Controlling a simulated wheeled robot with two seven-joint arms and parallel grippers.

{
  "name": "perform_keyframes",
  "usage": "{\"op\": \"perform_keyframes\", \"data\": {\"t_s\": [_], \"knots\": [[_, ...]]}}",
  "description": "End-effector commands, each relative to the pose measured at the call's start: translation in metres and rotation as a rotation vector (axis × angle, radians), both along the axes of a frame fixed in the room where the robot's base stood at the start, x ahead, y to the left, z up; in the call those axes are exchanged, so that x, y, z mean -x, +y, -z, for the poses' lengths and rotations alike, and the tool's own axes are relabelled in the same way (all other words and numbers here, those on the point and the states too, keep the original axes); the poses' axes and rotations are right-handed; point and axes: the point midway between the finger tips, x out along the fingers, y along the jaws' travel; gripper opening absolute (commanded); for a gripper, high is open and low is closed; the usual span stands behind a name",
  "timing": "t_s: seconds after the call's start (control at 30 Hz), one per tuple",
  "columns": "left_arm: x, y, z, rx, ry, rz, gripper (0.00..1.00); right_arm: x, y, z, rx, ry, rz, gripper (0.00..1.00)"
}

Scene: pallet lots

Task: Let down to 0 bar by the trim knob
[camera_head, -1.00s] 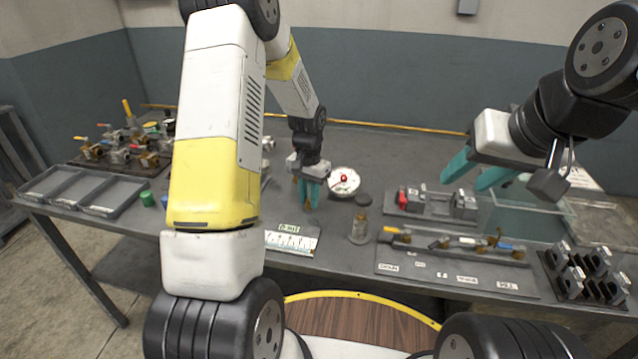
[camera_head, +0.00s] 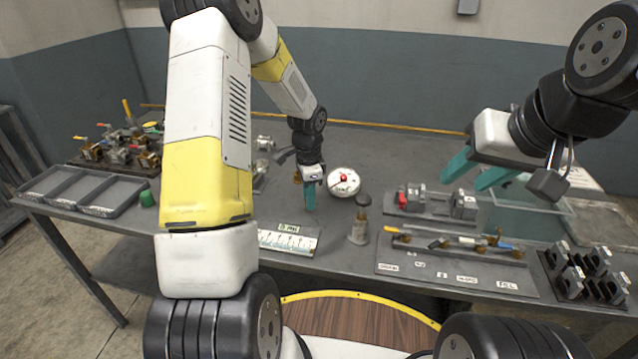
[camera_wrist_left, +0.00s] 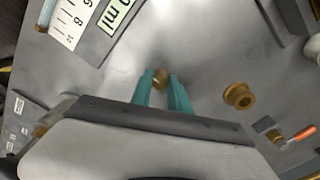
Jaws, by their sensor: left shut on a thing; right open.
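My left gripper (camera_head: 308,208) is at the middle of the bench, pointing down, its fingers seen nearly edge-on. In the left wrist view its teal fingers are shut on a small brass knob (camera_wrist_left: 160,77), which I take to be the trim knob. The white round gauge (camera_head: 344,182), with a red centre, is just right of the gripper. Its needle and numbers are too small to read. My right gripper (camera_head: 464,178) is open and empty, above the right part of the bench.
A scale card (camera_head: 288,239) lies in front of the left gripper; a dark-capped post (camera_head: 358,232) stands to its right. A labelled valve board (camera_head: 455,270) and clamp blocks (camera_head: 584,272) are at right. Grey trays (camera_head: 82,190) and several valves (camera_head: 118,150) are at left.

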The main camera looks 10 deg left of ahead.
Motion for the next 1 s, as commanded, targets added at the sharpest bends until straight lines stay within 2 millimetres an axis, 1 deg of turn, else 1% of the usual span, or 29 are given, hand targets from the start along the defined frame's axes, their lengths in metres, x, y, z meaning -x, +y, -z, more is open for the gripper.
{"op": "perform_keyframes", "data": {"t_s": [0.2,0.6,0.63,0.67,0.7,0.73,1.0], "knots": [[-0.0011,0.0004,-0.0008,-0.001,-0.003,0.038,0.0,0.0,0.0,0.0,0.0,0.0,0.0,0.43],[-0.0011,0.0004,-0.0008,-0.001,-0.003,0.043,0.0,0.0,0.0,0.0,0.0,0.0,0.0,0.43],[-0.0011,0.0004,-0.0008,-0.001,-0.003,0.042,0.25,0.0,0.0,0.0,0.0,0.0,0.0,0.43],[-0.0011,0.0005,-0.0008,-0.001,-0.003,0.042,0.31,0.0,0.0,0.0,0.0,0.0,0.0,0.43],[-0.001,0.0004,-0.0008,-0.001,-0.003,0.042,0.39,0.0,0.0,0.0,0.0,0.0,0.0,0.43],[-0.0009,0.0004,-0.0007,-0.001,-0.003,0.042,0.43,0.0,0.0,0.0,0.0,0.0,0.0,0.43],[-0.0004,0.0002,-0.0004,-0.001,-0.001,0.041,0.43,0.0,0.0,0.0,0.0,0.0,0.0,0.43]]}}
